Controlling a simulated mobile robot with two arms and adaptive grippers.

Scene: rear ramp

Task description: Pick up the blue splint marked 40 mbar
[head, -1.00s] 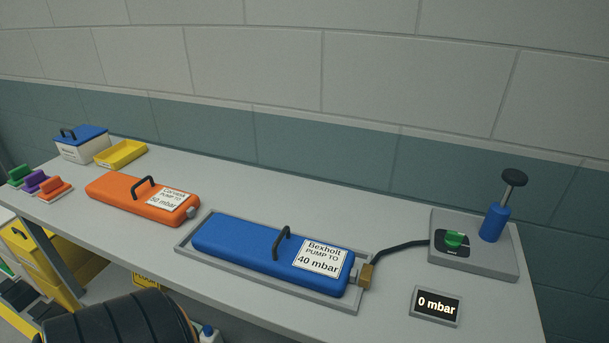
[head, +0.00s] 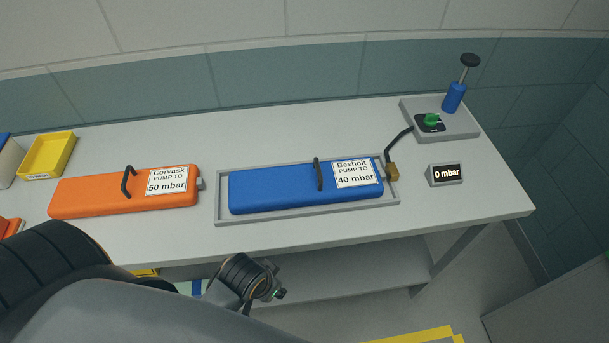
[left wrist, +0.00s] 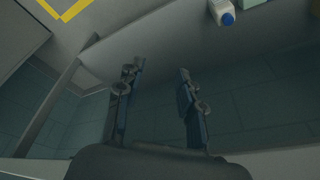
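The blue splint (head: 270,189) labelled "Bexholt pump to 40 mbar" lies flat in a grey tray (head: 222,209) on the bench, with a black handle (head: 318,174) on top. A brass-coloured connector (head: 392,171) and black hose join its right end to the pump. In the head view my left arm comes in at lower left, in front of the bench; its gripper fingers cannot be made out there. In the left wrist view my left gripper (left wrist: 158,82) has its two fingers apart with nothing between them. My right gripper is in neither view.
An orange splint (head: 90,194) marked 50 mbar lies to the left, with a yellow tray (head: 47,155) behind it. The pump (head: 440,118) with a green knob stands at the back right. A small display (head: 446,174) reads 0 mbar. Bench space in front is narrow.

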